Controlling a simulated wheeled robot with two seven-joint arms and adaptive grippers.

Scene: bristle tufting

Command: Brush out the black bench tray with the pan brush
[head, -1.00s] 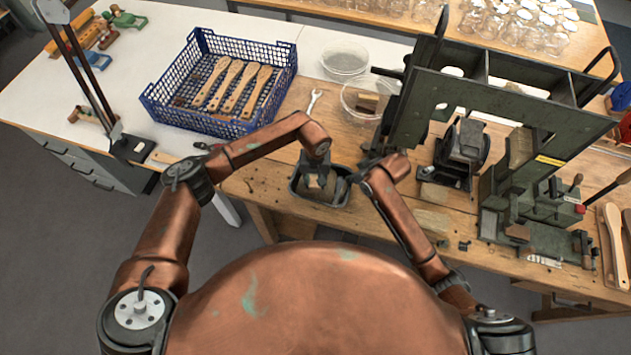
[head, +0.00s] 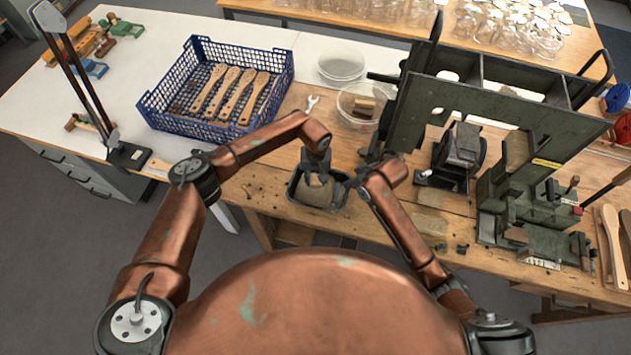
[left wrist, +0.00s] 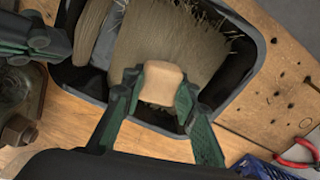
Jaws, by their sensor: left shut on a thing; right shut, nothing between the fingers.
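The black bench tray (head: 295,200) sits at the front edge of the wooden bench and also shows in the left wrist view (left wrist: 252,88). My left gripper (head: 318,170) is over the tray, shut on the tan wooden handle of the pan brush (left wrist: 160,85). A broad tan fibrous mass with frayed ends (left wrist: 170,45) lies under the handle inside the tray; I cannot tell brush bristles from loose fibre. My right gripper (head: 355,180) is shut and empty at the tray's right side; in the left wrist view it (left wrist: 40,40) is close to the rim, contact unclear.
A blue basket (head: 215,90) with several wooden brush handles stands on the white table. A green machine (head: 500,130) stands at right. Dark bits lie scattered on the bench.

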